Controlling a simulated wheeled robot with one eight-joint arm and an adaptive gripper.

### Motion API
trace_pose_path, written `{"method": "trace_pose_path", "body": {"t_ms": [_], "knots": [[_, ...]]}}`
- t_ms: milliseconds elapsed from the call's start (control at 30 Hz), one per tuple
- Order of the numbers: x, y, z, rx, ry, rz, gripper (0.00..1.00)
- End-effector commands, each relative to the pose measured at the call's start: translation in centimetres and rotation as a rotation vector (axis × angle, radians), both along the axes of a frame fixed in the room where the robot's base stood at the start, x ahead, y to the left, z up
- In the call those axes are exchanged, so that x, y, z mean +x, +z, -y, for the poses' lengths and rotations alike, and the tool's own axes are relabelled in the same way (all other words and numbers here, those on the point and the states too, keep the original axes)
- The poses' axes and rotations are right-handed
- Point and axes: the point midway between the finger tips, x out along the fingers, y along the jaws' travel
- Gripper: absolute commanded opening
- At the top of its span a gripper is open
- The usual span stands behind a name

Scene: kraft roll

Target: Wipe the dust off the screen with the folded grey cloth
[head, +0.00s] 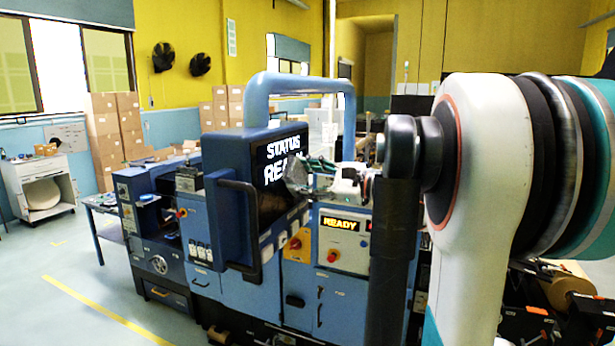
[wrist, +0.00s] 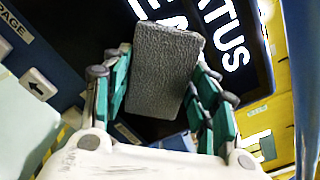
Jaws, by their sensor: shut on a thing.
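The screen (head: 274,188) is a dark panel in a blue housing on the machine, with white text reading "STATUS" and part of "READY". In the wrist view the screen (wrist: 262,75) lies behind the cloth, turned sideways, with bright letters. The folded grey cloth (wrist: 165,70) is a textured block between my gripper's green-padded fingers in the wrist view. In the head view my gripper (head: 298,176) is at the right part of the screen, shut on the cloth. I cannot tell whether the cloth touches the screen. Dust is not discernible on the visible part of the screen.
A blue tubular frame (head: 300,80) arches over the screen housing. A black handle (head: 240,225) sticks out at its left. A control panel (head: 343,240) with a red knob and "READY" display stands below right. Cardboard boxes (head: 105,130) are stacked behind; open floor lies at left.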

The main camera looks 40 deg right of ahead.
Motion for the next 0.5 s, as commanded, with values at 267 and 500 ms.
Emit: {"method": "trace_pose_path", "body": {"t_ms": [267,500], "knots": [[-0.6,0.0,-1.6,0.0,0.001,0.0,0.34],[-1.0,0.0,-2.7,0.0,0.001,0.0,0.34]]}}
